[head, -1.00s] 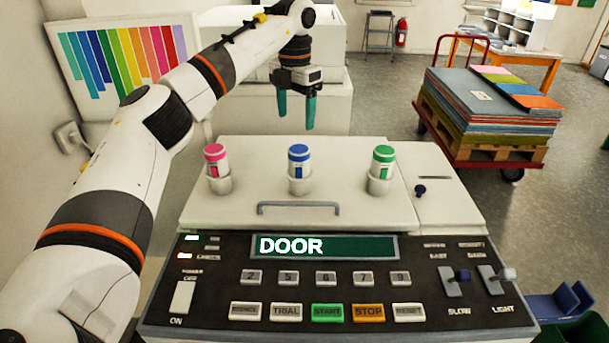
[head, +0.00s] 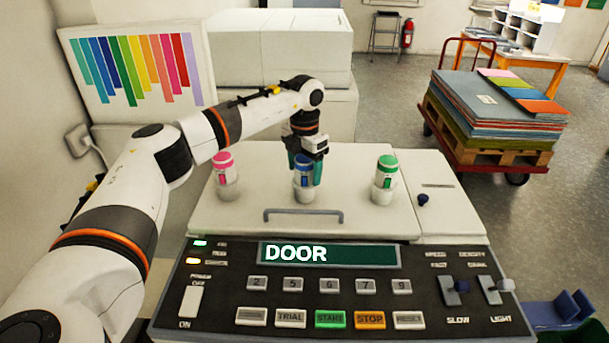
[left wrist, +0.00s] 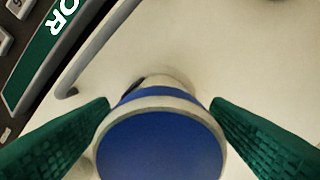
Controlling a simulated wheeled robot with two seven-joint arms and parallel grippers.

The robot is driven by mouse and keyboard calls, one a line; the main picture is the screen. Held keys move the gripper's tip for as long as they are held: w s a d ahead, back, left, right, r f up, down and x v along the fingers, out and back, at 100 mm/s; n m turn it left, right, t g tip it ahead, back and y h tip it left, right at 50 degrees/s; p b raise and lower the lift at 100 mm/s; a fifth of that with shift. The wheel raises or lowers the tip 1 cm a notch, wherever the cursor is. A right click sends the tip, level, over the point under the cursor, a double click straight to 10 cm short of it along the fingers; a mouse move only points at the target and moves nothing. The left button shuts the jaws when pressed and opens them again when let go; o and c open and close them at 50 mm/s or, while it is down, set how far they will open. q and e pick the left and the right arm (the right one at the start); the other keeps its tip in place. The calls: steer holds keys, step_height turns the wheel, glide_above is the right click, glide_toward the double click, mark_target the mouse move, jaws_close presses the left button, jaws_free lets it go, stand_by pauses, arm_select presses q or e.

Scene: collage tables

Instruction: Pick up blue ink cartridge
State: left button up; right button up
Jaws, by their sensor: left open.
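The blue ink cartridge (head: 303,172) stands upright in the middle holder on the white machine's lid. Its round blue cap (left wrist: 160,148) fills the lower middle of the left wrist view. My left gripper (head: 304,174) is lowered over it from behind. Its green fingers stand on either side of the cap, open, and the left wrist view shows both fingers close by the cap's sides. I cannot tell whether they touch it. My right gripper does not show.
A pink cartridge (head: 225,170) stands to the left and a green cartridge (head: 385,172) to the right, each in its own holder. A grey handle (head: 303,214) lies in front. The panel display (head: 330,254) reads DOOR.

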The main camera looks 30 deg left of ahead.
arm_select(q)
steer(key=shift+f, duration=0.1)
steer(key=c, duration=1.1)
steer(key=shift+c, duration=0.2)
